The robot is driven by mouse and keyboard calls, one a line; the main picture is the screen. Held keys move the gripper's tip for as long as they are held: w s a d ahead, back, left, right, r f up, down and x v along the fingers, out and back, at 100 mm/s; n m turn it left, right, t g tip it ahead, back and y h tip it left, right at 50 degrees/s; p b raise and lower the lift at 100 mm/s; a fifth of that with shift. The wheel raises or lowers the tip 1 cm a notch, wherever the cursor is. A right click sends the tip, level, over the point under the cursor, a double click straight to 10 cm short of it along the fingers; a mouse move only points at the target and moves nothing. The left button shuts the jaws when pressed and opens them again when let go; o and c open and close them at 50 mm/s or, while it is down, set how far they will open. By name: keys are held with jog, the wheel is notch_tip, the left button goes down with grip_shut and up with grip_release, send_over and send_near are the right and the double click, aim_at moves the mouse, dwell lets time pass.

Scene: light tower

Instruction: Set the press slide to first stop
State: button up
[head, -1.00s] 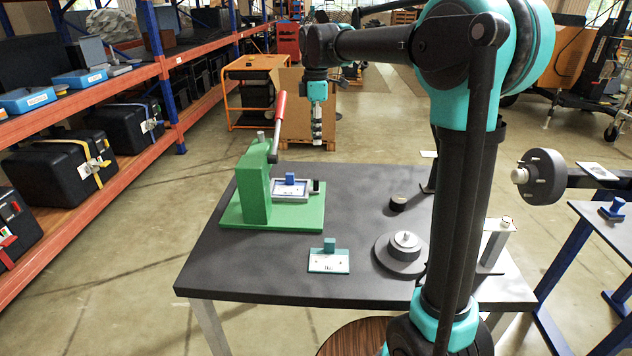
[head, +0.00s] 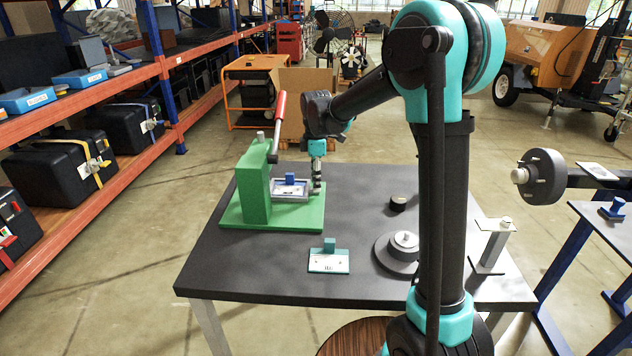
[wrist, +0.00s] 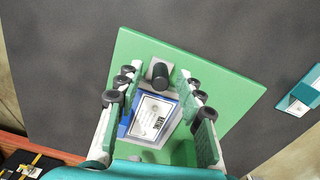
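The green press (head: 254,192) stands at the table's left side, with a raised red-handled lever (head: 280,108). Its slide (head: 289,197) is a grey tray on the green base, holding a blue-handled plate with a white label (wrist: 152,115). A black knob (wrist: 160,73) is at the slide's outer end. My gripper (head: 316,188) points down over the base's right part, and it shows in the wrist view (wrist: 158,78). Its fingers are apart, one on each side of the knob, with gaps visible. In the head view the gripper hides the knob.
A teal-edged plate (head: 329,262) with a small block lies at the table's front. A grey disc (head: 402,252) and a small black cylinder (head: 398,203) are to the right. The dark tabletop (head: 240,264) is clear in front of the press. The lever stands left of my gripper.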

jog(key=shift+f, duration=0.25)
grip_shut()
dwell(0.3)
